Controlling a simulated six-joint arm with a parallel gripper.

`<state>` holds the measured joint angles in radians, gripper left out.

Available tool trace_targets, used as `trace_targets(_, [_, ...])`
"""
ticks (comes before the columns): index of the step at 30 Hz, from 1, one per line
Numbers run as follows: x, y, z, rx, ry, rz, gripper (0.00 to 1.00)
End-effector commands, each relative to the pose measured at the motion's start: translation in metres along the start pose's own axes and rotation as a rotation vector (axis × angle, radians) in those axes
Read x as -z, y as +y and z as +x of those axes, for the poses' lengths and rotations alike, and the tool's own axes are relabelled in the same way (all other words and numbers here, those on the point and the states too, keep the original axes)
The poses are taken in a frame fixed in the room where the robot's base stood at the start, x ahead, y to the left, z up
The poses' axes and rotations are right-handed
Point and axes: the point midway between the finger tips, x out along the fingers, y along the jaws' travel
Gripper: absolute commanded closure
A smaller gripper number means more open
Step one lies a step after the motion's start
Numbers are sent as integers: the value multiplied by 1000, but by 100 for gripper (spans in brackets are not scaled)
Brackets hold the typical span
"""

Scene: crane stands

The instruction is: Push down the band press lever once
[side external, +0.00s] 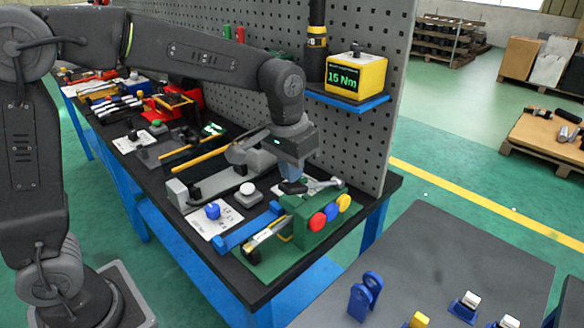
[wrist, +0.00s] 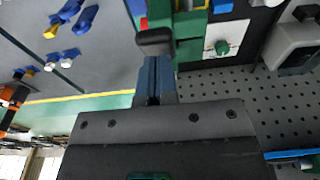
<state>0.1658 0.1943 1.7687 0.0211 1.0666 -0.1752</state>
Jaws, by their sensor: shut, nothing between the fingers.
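The green band press (side external: 300,222) stands at the near end of the bench, with red, blue and yellow discs on its side. A black pad (side external: 292,187), which looks like the end of its lever, is at its top. The pad shows in the wrist view (wrist: 155,41) just beyond my fingertips. My gripper (side external: 290,178) points down over the press with its blue fingers (wrist: 153,66) shut and empty. The fingertips are right at the pad; I cannot tell whether they touch it. The rest of the lever is mostly hidden.
A pegboard (side external: 370,130) rises behind the press, with a yellow 15 Nm display (side external: 356,75) on a blue shelf. A blue knob (side external: 213,211) and a white button (side external: 247,188) sit to the left. A grey table (side external: 430,255) with small blue stands is at right.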

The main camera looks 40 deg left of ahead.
Motion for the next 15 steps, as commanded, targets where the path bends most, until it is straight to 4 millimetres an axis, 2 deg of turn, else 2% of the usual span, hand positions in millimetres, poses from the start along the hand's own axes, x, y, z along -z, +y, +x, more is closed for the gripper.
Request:
trace_targets(11, [-23, 0, 29, 3, 185, 2, 100])
trace_targets(15, [-35, 0, 51, 1, 228, 3, 100])
